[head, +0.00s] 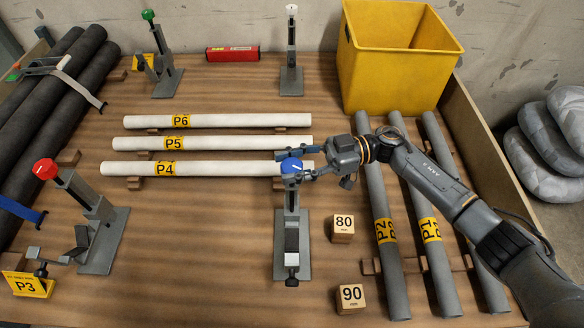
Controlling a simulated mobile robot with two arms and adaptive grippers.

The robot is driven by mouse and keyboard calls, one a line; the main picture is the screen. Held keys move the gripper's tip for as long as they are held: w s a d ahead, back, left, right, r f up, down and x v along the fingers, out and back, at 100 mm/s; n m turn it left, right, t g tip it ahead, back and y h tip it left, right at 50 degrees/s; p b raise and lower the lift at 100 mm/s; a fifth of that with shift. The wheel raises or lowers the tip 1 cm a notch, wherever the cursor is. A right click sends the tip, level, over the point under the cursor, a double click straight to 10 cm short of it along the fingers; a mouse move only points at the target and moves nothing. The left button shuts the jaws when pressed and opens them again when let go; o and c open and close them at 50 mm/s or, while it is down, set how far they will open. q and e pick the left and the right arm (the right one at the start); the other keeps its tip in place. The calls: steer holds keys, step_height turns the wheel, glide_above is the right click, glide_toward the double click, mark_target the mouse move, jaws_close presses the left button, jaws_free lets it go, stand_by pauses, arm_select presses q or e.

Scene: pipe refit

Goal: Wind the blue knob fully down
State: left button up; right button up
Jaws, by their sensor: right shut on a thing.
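The blue knob (291,167) sits on top of a grey clamp stand (291,240) near the middle of the table. A white line marks the knob's top. My right gripper (294,163) reaches in from the right and is shut on the blue knob, its fingers at the knob's sides. The knob's screw below it is mostly hidden from this angle. My left gripper is out of the view.
White pipes P4 (220,169), P5 (230,143) and P6 (240,121) lie behind the stand. Wooden blocks 80 (343,229) and 90 (351,298) stand to its right. Grey pipes (440,270) lie further right. A red-knobbed stand (98,235) is at left; a yellow bin (395,65) stands at back.

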steer(key=shift+g, duration=0.3)
steer(key=o, duration=1.2)
steer(key=shift+c, duration=0.2)
steer(key=v, duration=1.2)
